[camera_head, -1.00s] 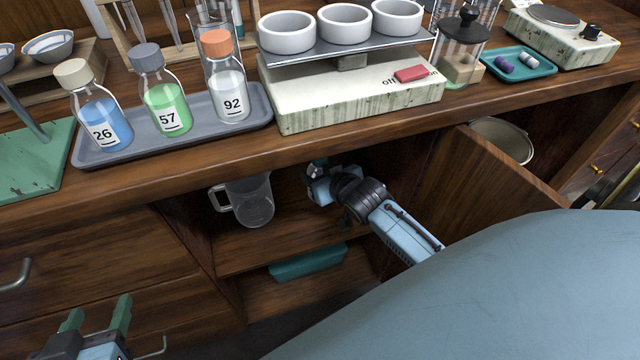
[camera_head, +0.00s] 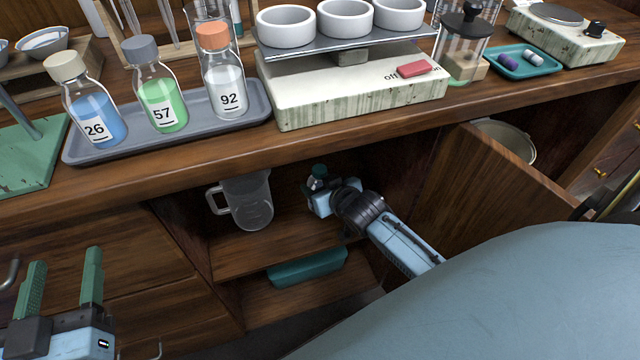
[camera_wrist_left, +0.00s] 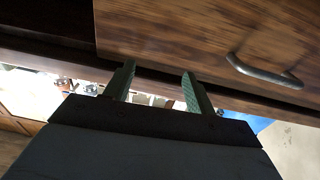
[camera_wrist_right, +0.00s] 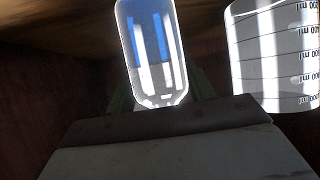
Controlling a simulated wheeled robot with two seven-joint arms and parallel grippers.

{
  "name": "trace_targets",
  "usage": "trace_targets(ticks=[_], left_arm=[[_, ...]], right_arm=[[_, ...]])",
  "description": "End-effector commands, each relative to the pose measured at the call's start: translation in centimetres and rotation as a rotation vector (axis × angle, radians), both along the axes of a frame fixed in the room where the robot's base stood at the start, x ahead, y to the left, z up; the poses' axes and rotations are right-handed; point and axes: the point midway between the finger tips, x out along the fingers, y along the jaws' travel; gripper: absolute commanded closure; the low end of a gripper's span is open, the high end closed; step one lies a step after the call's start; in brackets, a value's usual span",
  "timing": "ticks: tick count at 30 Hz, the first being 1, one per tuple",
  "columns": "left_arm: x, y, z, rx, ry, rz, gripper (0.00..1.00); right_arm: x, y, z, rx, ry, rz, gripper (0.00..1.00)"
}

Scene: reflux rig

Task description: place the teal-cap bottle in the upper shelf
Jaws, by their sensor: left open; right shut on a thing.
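In the right wrist view the clear bottle (camera_wrist_right: 152,50) with blue contents stands between the fingers. My right gripper is shut on it, over the upper shelf (camera_head: 245,259). I cannot tell whether its base touches the shelf, because my gripper hides it. My left gripper (camera_head: 65,258) is open and empty, in front of the drawers at the lower left.
A clear graduated jug (camera_head: 250,203) stands on the upper shelf, left of my right gripper; the right wrist view shows it close by (camera_wrist_right: 272,60). A teal box (camera_head: 308,267) lies on the lower level. The open cabinet door (camera_head: 490,195) is right of my right arm. The countertop overhangs the shelf.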

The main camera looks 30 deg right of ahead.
Motion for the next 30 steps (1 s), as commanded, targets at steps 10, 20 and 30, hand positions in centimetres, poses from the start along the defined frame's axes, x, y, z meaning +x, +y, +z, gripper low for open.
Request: trace_targets(ticks=[10, 20, 30], left_arm=[[0.0, 0.0, 0.1, -0.001, -0.004, -0.001, 0.45], [0.0, 0.3, -1.1, 0.021, 0.071, 0.006, 0.45], [-1.6, 1.8, -6.6, 0.119, 0.413, 0.032, 0.45]], right_arm=[[0.0, 0.0, -0.1, 0.000, 0.000, -0.001, 0.25], [-0.5, 0.0, 0.5, 0.000, 0.002, -0.001, 0.25], [-3.2, 0.1, 2.0, 0.000, 0.002, -0.001, 0.25]])
